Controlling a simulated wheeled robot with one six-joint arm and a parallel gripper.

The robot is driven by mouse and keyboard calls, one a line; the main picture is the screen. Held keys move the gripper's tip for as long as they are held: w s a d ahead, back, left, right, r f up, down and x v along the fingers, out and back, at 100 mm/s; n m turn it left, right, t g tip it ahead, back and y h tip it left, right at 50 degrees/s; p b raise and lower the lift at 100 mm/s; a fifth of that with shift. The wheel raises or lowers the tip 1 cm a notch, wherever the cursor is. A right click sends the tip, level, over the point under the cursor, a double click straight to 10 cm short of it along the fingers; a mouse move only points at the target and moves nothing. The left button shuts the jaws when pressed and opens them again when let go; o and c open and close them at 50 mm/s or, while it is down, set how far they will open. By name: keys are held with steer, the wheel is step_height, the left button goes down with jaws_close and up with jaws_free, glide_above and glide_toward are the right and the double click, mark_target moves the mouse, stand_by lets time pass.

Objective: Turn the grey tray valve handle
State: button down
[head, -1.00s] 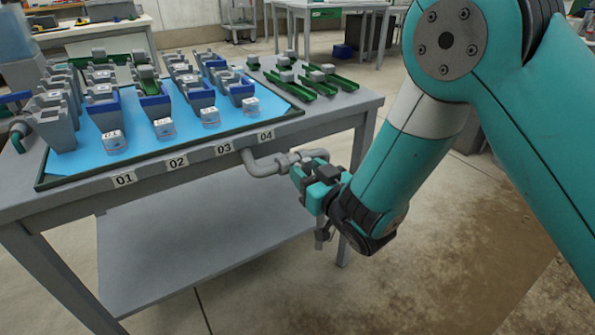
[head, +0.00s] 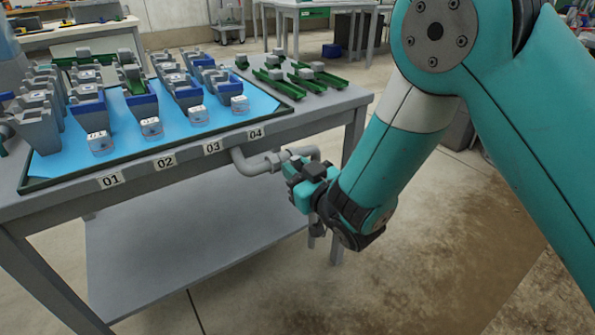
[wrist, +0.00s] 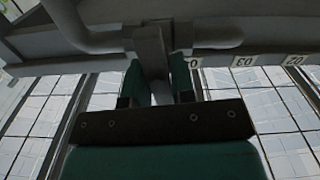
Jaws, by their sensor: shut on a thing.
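The grey tray valve sits on a grey pipe (head: 255,162) below the table's front edge, under label 04. Its flat grey handle (wrist: 150,48) shows in the wrist view, standing between my fingers. My teal gripper (head: 300,168) is at the valve in the head view. In the wrist view my gripper (wrist: 158,88) is shut on the handle, with one finger on each side. In the head view the gripper hides most of the valve and handle.
The grey table (head: 215,165) carries a green-rimmed tray (head: 50,180) with a blue mat and several grey and blue hoppers. Green channels (head: 280,85) lie to the right. A lower shelf (head: 190,255) is empty. Concrete floor is clear in front.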

steer(key=n+b, duration=0.1)
steer(key=n, duration=0.2)
steer(key=shift+s+a+f, duration=0.1)
steer(key=shift+a+f, duration=0.05)
steer(key=n+b, duration=0.1)
steer(key=n, duration=0.4)
steer(key=shift+s, duration=0.1)
steer(key=n, duration=0.3)
steer(key=shift+a+f+n+b, duration=0.2)
steer(key=shift+n+b, duration=0.1)
steer(key=shift+b, duration=0.1)
steer(key=shift+f+n, duration=0.1)
steer(key=shift+n, duration=2.1)
steer(key=c, duration=1)
jaws_free()
steer(key=shift+c, duration=0.2)
steer(key=shift+d, duration=0.1)
